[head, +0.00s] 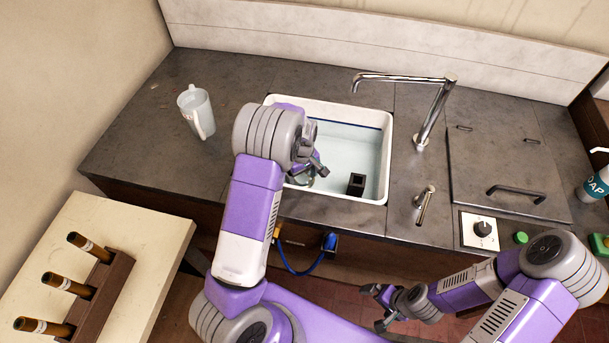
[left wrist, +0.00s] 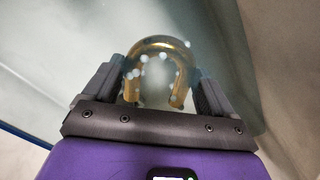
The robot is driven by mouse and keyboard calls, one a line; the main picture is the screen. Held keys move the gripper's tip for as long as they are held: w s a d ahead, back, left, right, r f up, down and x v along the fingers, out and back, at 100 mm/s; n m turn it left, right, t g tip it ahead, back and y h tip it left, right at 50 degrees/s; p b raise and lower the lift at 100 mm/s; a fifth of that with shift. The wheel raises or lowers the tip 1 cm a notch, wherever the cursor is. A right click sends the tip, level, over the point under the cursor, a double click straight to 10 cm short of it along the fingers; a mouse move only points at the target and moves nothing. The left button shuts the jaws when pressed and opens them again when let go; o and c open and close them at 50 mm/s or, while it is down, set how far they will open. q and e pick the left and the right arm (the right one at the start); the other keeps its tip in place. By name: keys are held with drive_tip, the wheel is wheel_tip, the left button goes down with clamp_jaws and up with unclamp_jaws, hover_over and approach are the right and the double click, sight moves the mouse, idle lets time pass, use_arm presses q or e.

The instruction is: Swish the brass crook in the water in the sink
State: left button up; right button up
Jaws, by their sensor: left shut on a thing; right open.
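The white-rimmed sink (head: 388,150) holds clear, pale water (head: 348,145). My left gripper (head: 310,170) reaches over the left part of the sink, low at the water; I cannot tell how deep it is. In the left wrist view it (left wrist: 156,70) is shut on the brass crook (left wrist: 160,43), a golden U-shaped tube whose bend points away from the palm. Small whitish spots show on and around the crook. The crook is hidden or too small to make out in the head view. My right gripper (head: 376,307) is open and empty, in front of the counter.
A small black block (head: 356,184) is in the sink at the front right. The tap (head: 432,110) arches over the back right. A white jug (head: 196,112) stands left of the sink. A rack (head: 105,285) with brown tubes is on the pale table at lower left.

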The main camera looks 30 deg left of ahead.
use_arm(q)
drive_tip(key=shift+s+a, duration=0.15)
drive_tip(key=shift+a, duration=0.45)
drive_tip(key=shift+s+a, duration=0.15)
drive_tip(key=shift+a, duration=0.4)
drive_tip(key=shift+d, duration=0.15)
drive_tip(key=shift+w+d, duration=0.2)
drive_tip(key=shift+d, duration=0.5)
drive_tip(key=shift+w+d, duration=0.15)
drive_tip(key=shift+d, duration=0.5)
drive_tip(key=shift+a, duration=0.1)
drive_tip(key=shift+s+a, duration=0.2)
drive_tip(key=shift+a, duration=0.5)
drive_tip(key=shift+s+a, duration=0.15)
drive_tip(key=shift+a, duration=0.55)
drive_tip(key=shift+d, duration=0.15)
drive_tip(key=shift+w+d+p, duration=0.2)
drive_tip(key=shift+d+p, duration=0.05)
drive_tip(key=shift+d, duration=0.45)
drive_tip(key=shift+w+d+p, duration=0.15)
drive_tip(key=shift+d+p, duration=0.05)
drive_tip(key=shift+d, duration=0.5)
drive_tip(key=shift+a, duration=0.15)
drive_tip(key=shift+s+a, duration=0.2)
drive_tip(key=shift+a, duration=0.5)
drive_tip(key=shift+s+a, duration=0.15)
drive_tip(key=shift+a, duration=0.55)
